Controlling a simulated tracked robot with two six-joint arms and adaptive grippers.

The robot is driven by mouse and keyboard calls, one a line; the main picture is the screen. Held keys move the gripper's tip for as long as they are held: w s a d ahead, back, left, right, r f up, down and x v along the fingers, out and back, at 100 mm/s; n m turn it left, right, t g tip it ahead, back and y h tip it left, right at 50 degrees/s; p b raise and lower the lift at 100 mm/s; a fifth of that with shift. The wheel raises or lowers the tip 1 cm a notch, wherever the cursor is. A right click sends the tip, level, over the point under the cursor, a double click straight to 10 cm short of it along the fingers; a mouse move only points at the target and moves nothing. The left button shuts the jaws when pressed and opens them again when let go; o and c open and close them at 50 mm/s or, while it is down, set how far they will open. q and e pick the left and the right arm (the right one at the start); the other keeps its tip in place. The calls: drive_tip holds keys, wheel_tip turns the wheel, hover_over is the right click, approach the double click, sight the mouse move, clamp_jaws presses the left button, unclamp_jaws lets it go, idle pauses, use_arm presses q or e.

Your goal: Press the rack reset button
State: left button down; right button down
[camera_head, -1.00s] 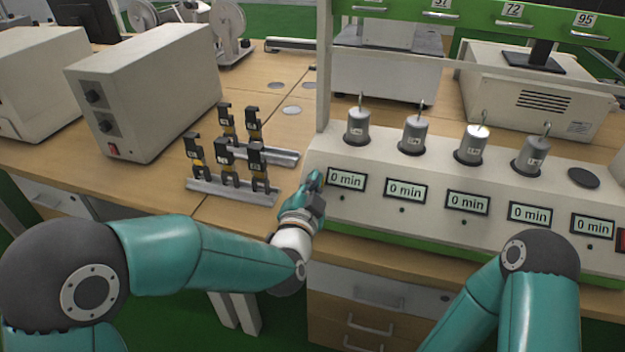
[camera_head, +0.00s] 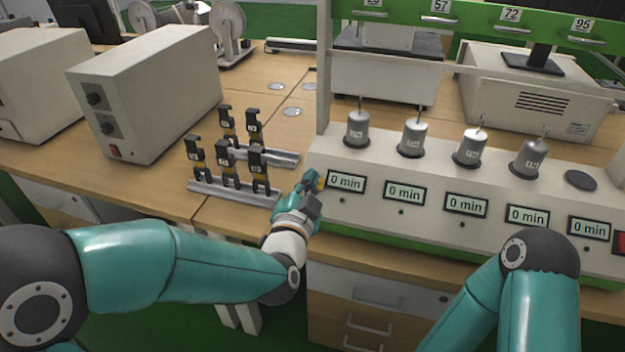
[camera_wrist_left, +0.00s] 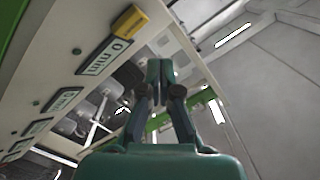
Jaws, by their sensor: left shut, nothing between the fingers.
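The rack (camera_head: 420,228) is a long pale console with several "0 min" displays along its sloped front. A small yellow button-like piece (camera_head: 321,184) sits at the left edge of the first display; it also shows in the left wrist view (camera_wrist_left: 131,21). A red piece (camera_head: 620,243) is cut off at the right edge. I cannot read which is the reset button. My left gripper (camera_head: 311,180) is shut and empty, close beside the yellow piece at the rack's left end. In the left wrist view its closed fingertips (camera_wrist_left: 160,70) look apart from it. My right gripper is out of view.
Several grey weights (camera_head: 413,138) stand on top of the rack. Black-and-yellow clamps (camera_head: 227,162) stand on metal rails left of my left gripper. A pale box instrument (camera_head: 150,90) stands further left. A green numbered bar (camera_head: 480,22) crosses above the rack.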

use_arm(q)
drive_tip(key=shift+s+a+r, duration=0.2)
drive_tip(key=shift+s+r, duration=0.5)
drive_tip(key=shift+r, duration=0.05)
idle(0.3)
